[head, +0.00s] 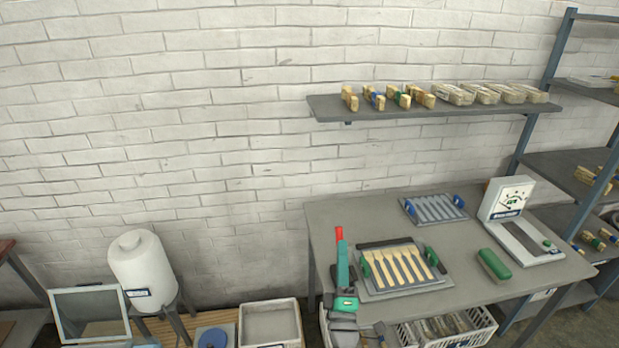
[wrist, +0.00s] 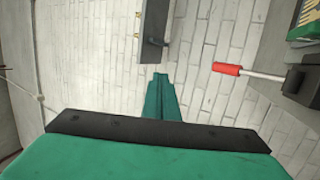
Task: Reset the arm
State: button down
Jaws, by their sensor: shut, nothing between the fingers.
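My gripper (head: 342,246) is at the front left edge of the grey table (head: 462,245) in the head view, with its green fingers pointing up the picture. In the wrist view the green fingers (wrist: 160,78) are closed together and empty, pointing towards the white brick wall. A red handle (head: 339,233) shows just past the fingertips in the head view. In the wrist view this red handle (wrist: 227,69) sits on a metal rod to the right of the fingers, apart from them.
A ridged grey tray (head: 434,208), a green block (head: 494,265) and a white device (head: 508,200) are further right. A wall shelf (head: 435,108) is above.

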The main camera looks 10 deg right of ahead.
jog(key=s+a+f+m+g+y, duration=0.15)
jog(key=s+a+f+m, duration=0.25)
jog(key=s+a+f, duration=0.45)
jog(key=s+a+f+m+g, duration=0.2)
jog(key=s+a+f+m, duration=0.3)
jog(key=s, duration=0.6)
jog(key=s+a+f+m+g+y, duration=0.1)
jog(key=s+m+g, duration=0.1)
jog(key=s, duration=1)
jog(key=s+a+f+m+g+y, duration=0.1)
jog(key=s+m, duration=0.2)
jog(key=s, duration=1)
jog(key=shift+s+f+m+g, duration=0.2)
jog(key=shift+f+m+g, duration=0.1)
jog(key=shift+m+g, duration=0.1)
